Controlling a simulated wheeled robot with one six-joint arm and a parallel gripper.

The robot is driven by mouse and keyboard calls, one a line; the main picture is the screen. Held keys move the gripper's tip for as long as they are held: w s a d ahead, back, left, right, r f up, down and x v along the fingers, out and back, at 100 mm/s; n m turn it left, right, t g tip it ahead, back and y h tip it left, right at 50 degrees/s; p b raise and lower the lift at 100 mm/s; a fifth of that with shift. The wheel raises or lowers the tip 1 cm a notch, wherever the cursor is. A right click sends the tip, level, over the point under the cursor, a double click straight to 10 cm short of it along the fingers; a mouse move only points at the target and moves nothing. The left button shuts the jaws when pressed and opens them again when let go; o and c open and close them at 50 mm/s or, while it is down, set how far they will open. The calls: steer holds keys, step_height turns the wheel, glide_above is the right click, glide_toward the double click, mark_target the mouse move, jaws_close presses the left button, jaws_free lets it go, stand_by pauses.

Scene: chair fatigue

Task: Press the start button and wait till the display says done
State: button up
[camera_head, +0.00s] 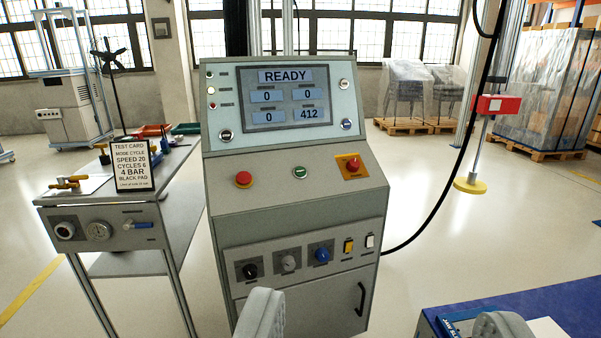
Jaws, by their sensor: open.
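A grey control console (290,205) stands upright in the middle of the view. Its display (288,92) reads READY, with fields showing 0, 0, 0 and 412. On the sloped panel, a small green button (300,172) sits between a red mushroom button (244,179) and a red knob on a yellow plate (352,164); the green button's label is too small to read. My gripper (382,318) is open and empty at the bottom edge, its two grey fingers wide apart, in front of and below the panel in the picture.
Knobs and switches (288,263) line the console's lower front, above a black door handle (361,298). At left, a bench (100,215) carries a test card (132,166) reading speed 20, cycles 6, 4 bar, black pad. A blue surface (540,303) is at lower right. A black cable hangs right.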

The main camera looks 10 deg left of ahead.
jaws_close()
stand_by(1.6)
